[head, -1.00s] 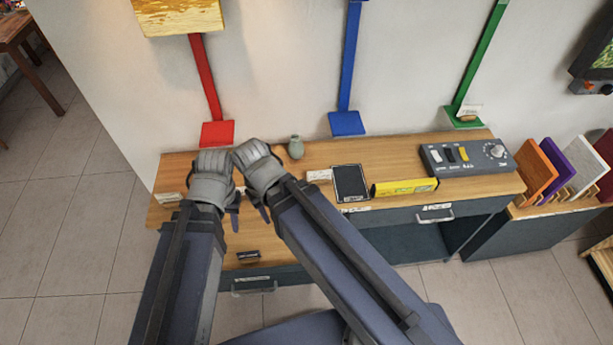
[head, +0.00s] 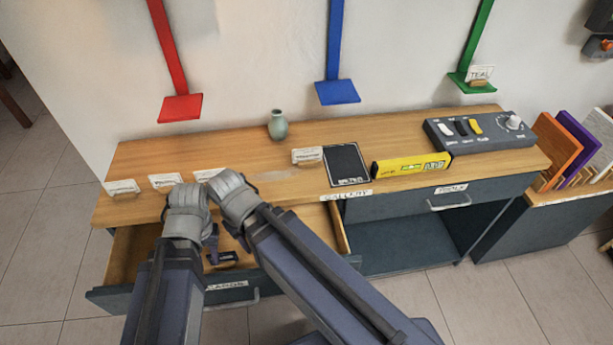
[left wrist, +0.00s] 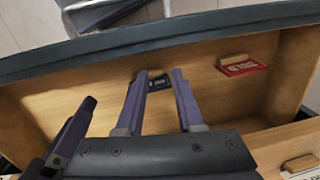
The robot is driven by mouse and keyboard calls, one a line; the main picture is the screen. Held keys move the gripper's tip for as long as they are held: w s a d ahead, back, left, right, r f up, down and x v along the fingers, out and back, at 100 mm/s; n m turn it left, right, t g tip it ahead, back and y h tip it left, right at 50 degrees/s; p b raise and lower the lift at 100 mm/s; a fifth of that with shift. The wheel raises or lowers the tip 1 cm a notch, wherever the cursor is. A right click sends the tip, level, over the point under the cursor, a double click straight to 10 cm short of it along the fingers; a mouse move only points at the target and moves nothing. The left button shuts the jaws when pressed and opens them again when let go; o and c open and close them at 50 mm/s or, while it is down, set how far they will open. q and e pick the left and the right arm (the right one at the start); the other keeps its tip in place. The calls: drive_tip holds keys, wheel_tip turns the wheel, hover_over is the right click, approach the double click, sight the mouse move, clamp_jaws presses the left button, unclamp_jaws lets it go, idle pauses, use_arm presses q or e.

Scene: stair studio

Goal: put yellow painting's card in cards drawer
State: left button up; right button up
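The cards drawer (head: 118,262) is pulled open under the desk's left part, with a "CARDS" label on its front. A small dark card (head: 222,258) lies inside; in the left wrist view a dark card (left wrist: 160,82) and a red card (left wrist: 243,66) show there. My left gripper (left wrist: 160,72) is open above the drawer, the dark card showing between its fingertips. My right gripper is beside it over the drawer; its fingers are mostly hidden. Small white cards (head: 122,187) (head: 167,181) (head: 209,174) stand along the desk's front left edge. I cannot tell which is the yellow painting's.
The red ledge (head: 180,108) and blue ledge (head: 338,92) are empty; the green ledge holds a card marked "TEAL" (head: 480,73). A vase (head: 278,125), another white card (head: 308,155), a black tablet (head: 346,165), a yellow level (head: 411,165) and a switch box (head: 480,131) stand on the desk.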

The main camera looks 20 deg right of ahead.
use_arm(q)
wheel_tip(320, 180, up, 16)
drive_tip(key=p, duration=1.7)
use_arm(e)
wheel_tip(320, 180, up, 16)
drive_tip(key=n+y, duration=0.1)
drive_tip(key=n, duration=1)
hover_over(307, 150)
drive_tip(key=shift+s+a, duration=0.1)
drive_tip(key=shift+a, duration=0.05)
use_arm(q)
wheel_tip(307, 150, down, 8)
drive_tip(key=b, duration=0.7)
drive_tip(key=shift+r+b, duration=0.2)
drive_tip(key=shift+b, duration=0.15)
use_arm(e)
drive_tip(key=f, duration=0.7)
drive_tip(key=shift+w+d+f, duration=0.2)
drive_tip(key=shift+d+f, duration=0.05)
drive_tip(key=shift+f, duration=0.15)
use_arm(q)
drive_tip(key=shift+f, duration=0.25)
use_arm(e)
drive_tip(key=shift+f, duration=0.2)
clamp_jaws()
